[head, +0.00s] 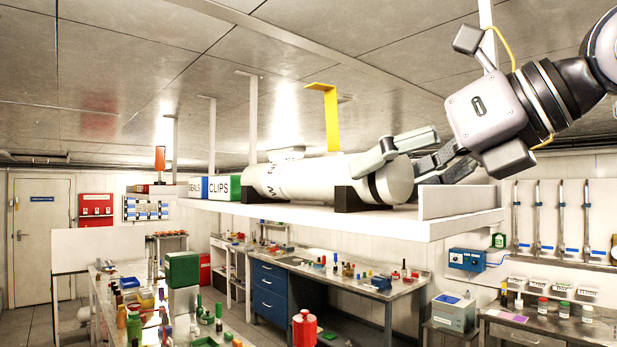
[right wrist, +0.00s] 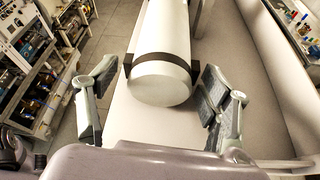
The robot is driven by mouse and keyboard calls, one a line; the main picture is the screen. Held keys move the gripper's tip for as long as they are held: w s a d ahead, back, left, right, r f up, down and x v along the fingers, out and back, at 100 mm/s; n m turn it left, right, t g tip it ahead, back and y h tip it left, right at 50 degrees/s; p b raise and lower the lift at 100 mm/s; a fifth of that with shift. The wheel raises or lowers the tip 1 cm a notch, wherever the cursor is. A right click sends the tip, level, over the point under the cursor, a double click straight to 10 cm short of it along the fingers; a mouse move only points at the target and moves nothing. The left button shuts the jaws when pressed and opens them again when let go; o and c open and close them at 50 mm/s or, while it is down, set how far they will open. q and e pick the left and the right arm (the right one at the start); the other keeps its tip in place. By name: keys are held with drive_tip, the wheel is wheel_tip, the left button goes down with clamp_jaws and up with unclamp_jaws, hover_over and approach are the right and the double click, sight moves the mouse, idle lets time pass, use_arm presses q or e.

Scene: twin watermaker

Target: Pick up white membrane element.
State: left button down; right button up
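The white membrane element (head: 300,178) is a thick white cylinder lying on its side on a raised white shelf (head: 455,228), resting in black cradles (head: 353,198). In the right wrist view the membrane element (right wrist: 162,60) points its round end toward my gripper. My right gripper (head: 412,160) is at the near end of the cylinder. In the right wrist view my right gripper (right wrist: 158,95) is open, with one finger on each side of the cylinder's end and gaps showing on both sides. My left gripper is not in view.
A green box marked CLIPS (head: 222,188) and a blue box (head: 197,188) stand beyond the element. A yellow bracket (head: 328,115) hangs above it. An upright white end panel (head: 447,201) edges the shelf. Workbenches with bottles lie below.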

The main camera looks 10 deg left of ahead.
drive_tip(key=shift+d, duration=0.15)
drive_tip(key=shift+c, duration=1.2)
drive_tip(key=c, duration=1.3)
drive_tip(key=shift+r, duration=0.15)
drive_tip(key=shift+c, duration=0.5)
